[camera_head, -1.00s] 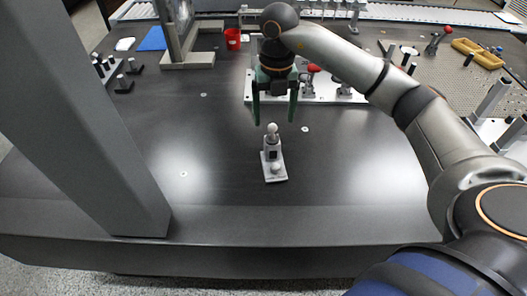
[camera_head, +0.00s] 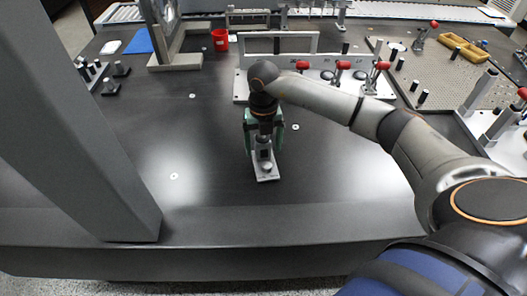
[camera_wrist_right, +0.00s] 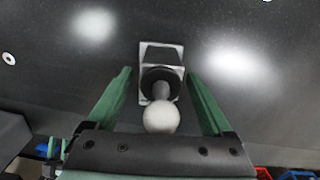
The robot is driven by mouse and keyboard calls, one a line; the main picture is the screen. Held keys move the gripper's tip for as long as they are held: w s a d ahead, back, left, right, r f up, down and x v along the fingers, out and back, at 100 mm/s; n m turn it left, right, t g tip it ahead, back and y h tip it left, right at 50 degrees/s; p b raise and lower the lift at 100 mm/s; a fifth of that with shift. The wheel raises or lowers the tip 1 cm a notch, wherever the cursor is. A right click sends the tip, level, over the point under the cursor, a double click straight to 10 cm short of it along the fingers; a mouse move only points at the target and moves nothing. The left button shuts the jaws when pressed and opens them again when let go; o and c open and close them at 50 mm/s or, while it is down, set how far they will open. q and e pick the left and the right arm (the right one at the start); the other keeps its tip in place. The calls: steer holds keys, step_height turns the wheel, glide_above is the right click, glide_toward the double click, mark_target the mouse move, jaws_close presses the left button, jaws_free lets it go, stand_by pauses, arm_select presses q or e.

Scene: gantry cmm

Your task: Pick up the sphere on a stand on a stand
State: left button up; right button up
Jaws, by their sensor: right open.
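The sphere on a stand shows in the right wrist view as a pale ball (camera_wrist_right: 161,117) on a short post, above a dark block on a grey base plate (camera_wrist_right: 161,55). In the head view the base plate (camera_head: 266,173) lies on the dark table, and the ball at the top is hidden behind my right gripper. My right gripper (camera_head: 263,150) points down over the stand. Its green fingers (camera_wrist_right: 161,88) are open, one on each side of the ball and post, with a gap on both sides. My left gripper is not in view.
A thick grey column (camera_head: 85,130) stands at the left front. A fixture plate with red-knobbed clamps (camera_head: 303,66) lies behind my gripper. A red cup (camera_head: 220,40) stands further back. The table around the stand is clear.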

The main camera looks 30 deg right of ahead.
jaws_close()
stand_by(0.8)
